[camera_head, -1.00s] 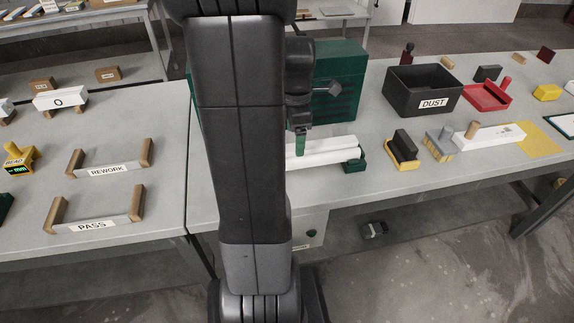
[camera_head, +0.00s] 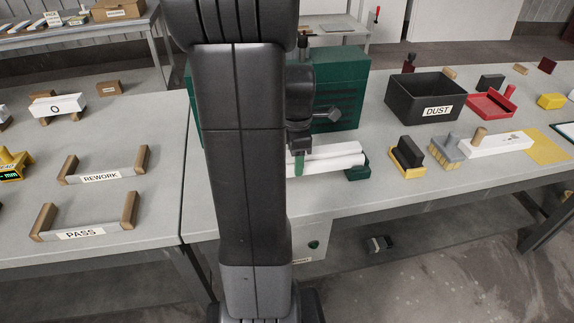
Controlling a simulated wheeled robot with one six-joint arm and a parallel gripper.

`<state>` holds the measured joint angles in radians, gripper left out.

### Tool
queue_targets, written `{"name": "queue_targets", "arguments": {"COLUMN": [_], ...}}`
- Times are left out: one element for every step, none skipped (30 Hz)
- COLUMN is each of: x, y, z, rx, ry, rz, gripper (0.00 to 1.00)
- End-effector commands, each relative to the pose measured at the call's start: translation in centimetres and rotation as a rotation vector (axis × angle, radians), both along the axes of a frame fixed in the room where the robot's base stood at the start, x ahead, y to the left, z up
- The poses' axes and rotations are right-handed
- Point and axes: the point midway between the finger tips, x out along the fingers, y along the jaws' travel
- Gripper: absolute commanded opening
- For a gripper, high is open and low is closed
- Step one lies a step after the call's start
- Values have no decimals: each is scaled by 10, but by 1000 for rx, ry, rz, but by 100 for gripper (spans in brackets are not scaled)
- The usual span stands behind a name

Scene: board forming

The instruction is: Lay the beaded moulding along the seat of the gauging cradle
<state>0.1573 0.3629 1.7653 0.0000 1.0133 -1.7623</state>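White mouldings (camera_head: 338,163) lie at the front of the green machine (camera_head: 342,85), their left part hidden behind my arm. I cannot make out a bead on them. My gripper (camera_head: 299,164), with a green finger showing, is at the left visible part of the white mouldings, low and close in front of them. Whether it touches or grips one I cannot tell. A yellow gauge with a lit mm readout (camera_head: 10,165) is cut by the left edge. The gauging cradle cannot be clearly identified here.
A black DUST bin (camera_head: 425,97), a brush (camera_head: 446,150) and a red dustpan (camera_head: 492,105) are on the right.

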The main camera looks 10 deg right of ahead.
Motion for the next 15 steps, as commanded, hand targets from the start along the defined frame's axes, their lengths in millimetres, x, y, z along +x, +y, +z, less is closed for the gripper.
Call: {"name": "queue_targets", "arguments": {"x": [0,0,0,0,0,0,0,0,0,0,0,0,1,1,1], "y": [0,0,0,0,0,0,0,0,0,0,0,0,0,0,0], "z": [0,0,0,0,1,1,2,2,4,6,8,11,13,15,19], "rx": [0,0,0,0,-1,-1,-1,-1,-1,-1,-1,-1,-1,-1,-1], "ry": [0,0,0,0,-1,-1,-1,-2,-2,-2,-2,-2,-2,-2,-2], "rz": [0,0,0,0,0,0,0,0,0,0,0,0,0,0,0], "gripper": [27,21,13,9,9,9,9,9,9,9,9,9,9,9,9]}}
